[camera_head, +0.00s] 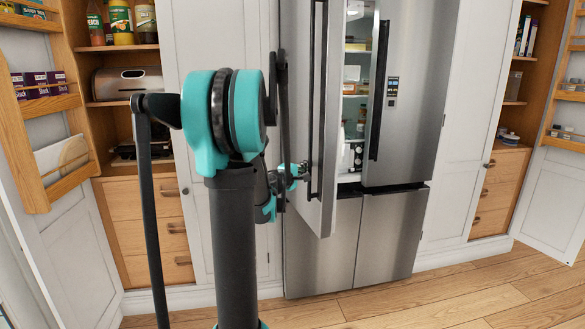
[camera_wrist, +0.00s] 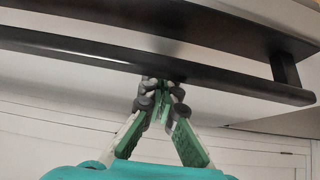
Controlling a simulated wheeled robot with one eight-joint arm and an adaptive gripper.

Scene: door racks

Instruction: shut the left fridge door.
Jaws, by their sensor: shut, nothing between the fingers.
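The left fridge door (camera_head: 329,160) stands partly open in the head view, swung out toward me, with the lit fridge interior (camera_head: 353,100) showing in the gap. Its long black handle (camera_head: 318,110) runs vertically. My gripper (camera_head: 305,170) is at the door's outer side near the lower part of the handle. In the wrist view, the black handle (camera_wrist: 180,65) crosses the upper part. My gripper (camera_wrist: 162,88) is shut and empty there, its fingertips together at the handle's near edge. I cannot tell whether they touch the handle or the door.
The right fridge door (camera_head: 415,110) is shut, as are the steel lower doors (camera_head: 385,240). Tall white cabinet doors and open wooden pantry shelves (camera_head: 125,48) flank the fridge. An open door rack (camera_head: 38,110) juts out at left. Wooden floor (camera_head: 450,305) is clear at front right.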

